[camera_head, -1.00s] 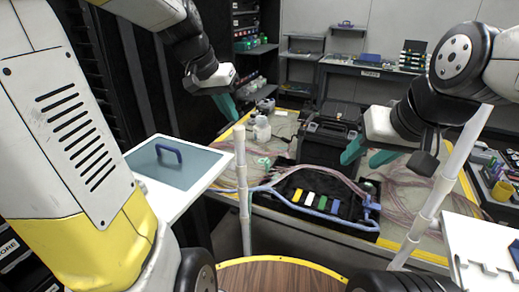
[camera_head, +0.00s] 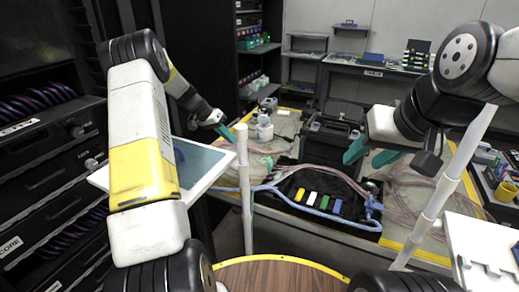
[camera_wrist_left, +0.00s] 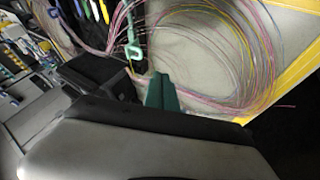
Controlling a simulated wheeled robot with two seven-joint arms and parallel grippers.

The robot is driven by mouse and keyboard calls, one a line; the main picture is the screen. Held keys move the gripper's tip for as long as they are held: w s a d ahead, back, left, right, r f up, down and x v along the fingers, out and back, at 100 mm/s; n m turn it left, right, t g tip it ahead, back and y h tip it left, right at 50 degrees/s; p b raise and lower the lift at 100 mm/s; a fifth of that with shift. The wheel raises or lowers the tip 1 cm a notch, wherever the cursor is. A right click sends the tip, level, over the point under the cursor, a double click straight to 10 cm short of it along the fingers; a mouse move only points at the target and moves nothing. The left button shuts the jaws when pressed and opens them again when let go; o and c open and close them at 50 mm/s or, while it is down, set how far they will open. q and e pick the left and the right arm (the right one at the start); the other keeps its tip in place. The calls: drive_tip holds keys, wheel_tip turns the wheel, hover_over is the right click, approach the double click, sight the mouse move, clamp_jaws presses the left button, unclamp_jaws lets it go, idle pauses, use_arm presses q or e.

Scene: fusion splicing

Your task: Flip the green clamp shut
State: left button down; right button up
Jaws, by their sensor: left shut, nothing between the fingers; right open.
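A green block (camera_head: 324,202) lies in a row with yellow, white and blue ones on the black tray (camera_head: 290,184); whether it is open or shut is too small to tell. A pale green clamp-like piece (camera_head: 266,161) lies on the table left of the tray. A green piece with a ring end (camera_wrist_left: 133,48) also shows in the left wrist view, beside the fibres. My left gripper (camera_head: 229,134) is shut and empty, above the table's left edge, apart from these pieces. My right gripper (camera_head: 369,154) is open and empty above the tray's back right.
A black splicer-like machine (camera_head: 330,137) stands behind the tray. White bottles (camera_head: 264,128) stand at the table's back left. Loose pink fibres (camera_head: 400,190) spread on the right and coil in the left wrist view. A white post (camera_head: 245,185) rises before the table.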

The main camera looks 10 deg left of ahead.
use_arm(q)
drive_tip(key=shift+f, duration=0.2)
drive_tip(key=x, duration=1)
drive_tip(key=shift+d+f, duration=0.1)
drive_tip(key=shift+s+d, duration=0.2)
drive_tip(key=shift+d, duration=0.35)
drive_tip(key=shift+s+d, duration=0.15)
drive_tip(key=shift+d, duration=0.45)
drive_tip(key=shift+s+d, duration=0.2)
drive_tip(key=shift+d, duration=0.45)
drive_tip(key=shift+d+r, duration=0.1)
drive_tip(key=shift+r, duration=0.1)
drive_tip(key=shift+d+r+y, duration=0.1)
drive_tip(key=shift+r+y, duration=0.05)
drive_tip(key=shift+y, duration=0.15)
drive_tip(key=shift+s+d+r, duration=0.1)
drive_tip(key=shift+d, duration=0.05)
